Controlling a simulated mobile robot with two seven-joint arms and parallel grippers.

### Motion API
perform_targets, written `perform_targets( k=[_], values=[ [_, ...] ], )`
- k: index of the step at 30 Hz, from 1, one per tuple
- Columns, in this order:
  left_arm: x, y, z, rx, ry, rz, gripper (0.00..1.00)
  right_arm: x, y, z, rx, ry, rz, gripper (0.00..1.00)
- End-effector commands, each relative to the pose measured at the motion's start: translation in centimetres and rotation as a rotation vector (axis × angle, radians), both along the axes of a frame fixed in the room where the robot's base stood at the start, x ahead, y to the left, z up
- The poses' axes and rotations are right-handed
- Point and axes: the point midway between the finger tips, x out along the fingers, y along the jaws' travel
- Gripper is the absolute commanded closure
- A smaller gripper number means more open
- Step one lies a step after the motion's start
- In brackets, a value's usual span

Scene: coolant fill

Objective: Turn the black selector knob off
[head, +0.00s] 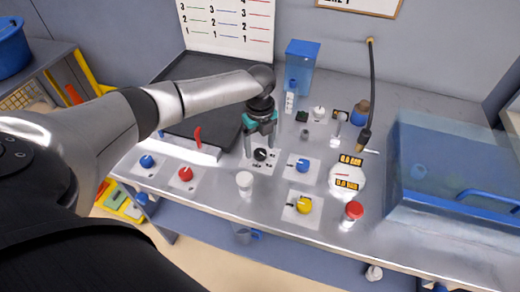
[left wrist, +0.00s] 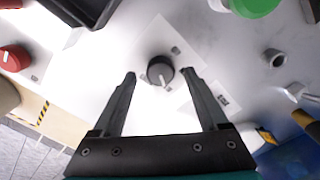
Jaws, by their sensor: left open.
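The black selector knob (head: 260,155) sits on a pale label plate on the metal bench, near the middle of the head view. In the left wrist view the black knob (left wrist: 160,70) shows from above, with a light pointer line on its face. My left gripper (head: 261,145) is open above the knob. In the left wrist view its two fingers (left wrist: 158,76) stand to either side of the knob, with a gap on both sides. I cannot tell the height of the fingertips above the plate. My right gripper is not in view.
A blue knob (head: 302,165), a yellow knob (head: 303,204) and a white cap (head: 244,180) stand close by. A red knob (head: 185,173) and a red lever (head: 198,137) are to the left. A clear blue-edged box (head: 440,150) fills the right side.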

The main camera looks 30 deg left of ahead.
Motion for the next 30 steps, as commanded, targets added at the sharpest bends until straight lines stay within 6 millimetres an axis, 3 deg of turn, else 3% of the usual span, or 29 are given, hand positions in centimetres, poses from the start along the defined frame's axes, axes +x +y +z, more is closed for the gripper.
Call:
perform_targets(
  k=[4, 14, 30],
  values=[
    [-0.02, 0.00, -1.31, 0.000, 0.000, 0.001, 0.23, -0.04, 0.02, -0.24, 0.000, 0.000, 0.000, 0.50],
    [0.00, -0.01, -1.56, 0.000, -0.001, 0.001, 0.23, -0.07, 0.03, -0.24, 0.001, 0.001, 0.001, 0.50],
    [0.00, 0.00, -1.52, 0.000, 0.000, 0.001, 0.83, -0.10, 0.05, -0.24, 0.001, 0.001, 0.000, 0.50]
  ],
)
